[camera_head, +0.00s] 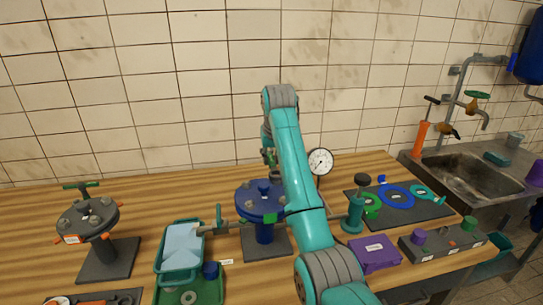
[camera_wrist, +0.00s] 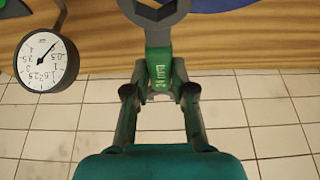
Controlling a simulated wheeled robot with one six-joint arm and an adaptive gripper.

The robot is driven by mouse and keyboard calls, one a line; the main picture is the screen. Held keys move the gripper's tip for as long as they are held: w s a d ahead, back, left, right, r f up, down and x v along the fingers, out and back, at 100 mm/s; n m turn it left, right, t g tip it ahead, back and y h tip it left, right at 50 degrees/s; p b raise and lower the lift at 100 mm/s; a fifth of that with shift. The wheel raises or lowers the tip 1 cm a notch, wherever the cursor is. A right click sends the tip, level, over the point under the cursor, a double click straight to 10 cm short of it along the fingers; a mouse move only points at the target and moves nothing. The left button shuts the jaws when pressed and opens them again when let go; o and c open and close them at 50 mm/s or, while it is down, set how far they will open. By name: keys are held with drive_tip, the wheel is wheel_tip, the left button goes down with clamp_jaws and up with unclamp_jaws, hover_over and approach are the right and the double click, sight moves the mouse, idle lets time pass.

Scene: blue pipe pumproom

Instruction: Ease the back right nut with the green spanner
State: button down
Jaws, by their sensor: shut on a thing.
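The green spanner (camera_wrist: 160,68) is in my gripper (camera_wrist: 160,92). Its green handle is between the two fingers, and its grey ring head (camera_wrist: 153,12) reaches to the top edge of the wrist view. In the head view my gripper (camera_head: 268,158) is above the back of the blue flange (camera_head: 252,206), partly behind my arm. The blue flange stands on a pedestal and has several nuts on top. My arm covers the flange's right side, so the back right nut cannot be made out. Whether the spanner touches any nut cannot be told.
A pressure gauge (camera_head: 320,161) stands behind the flange, close to my arm. A grey flange stand (camera_head: 90,220) is at left, with a teal tray (camera_head: 165,262) nearer the middle. A purple box (camera_head: 374,253) and a dark mat (camera_head: 425,210) with rings lie at right.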

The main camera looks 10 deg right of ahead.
sight(254, 181)
drive_tip(key=shift+f, duration=0.95)
drive_tip(key=shift+s+a+f+n+g+y, duration=0.1)
drive_tip(key=shift+s+a+n+g+y, duration=0.6)
drive_tip(key=shift+n, duration=1.55)
drive_tip(key=shift+s+a+n+g+y, duration=0.25)
drive_tip(key=shift+s+a+n+y, duration=0.5)
drive_tip(key=shift+a+n, duration=1.15)
drive_tip(key=shift+s+a+f+n+g+y, duration=0.1)
drive_tip(key=shift+s+a+n+g+y, duration=0.5)
drive_tip(key=shift+n, duration=2.05)
drive_tip(key=shift+s, duration=0.15)
drive_tip(key=shift+r+t, duration=0.1)
drive_tip(key=shift+t, duration=0.15)
drive_tip(key=shift+w+d+m+t, duration=0.35)
drive_tip(key=shift+w+m, duration=0.25)
drive_tip(key=shift+m, duration=0.4)
drive_tip(key=shift+r, duration=0.45)
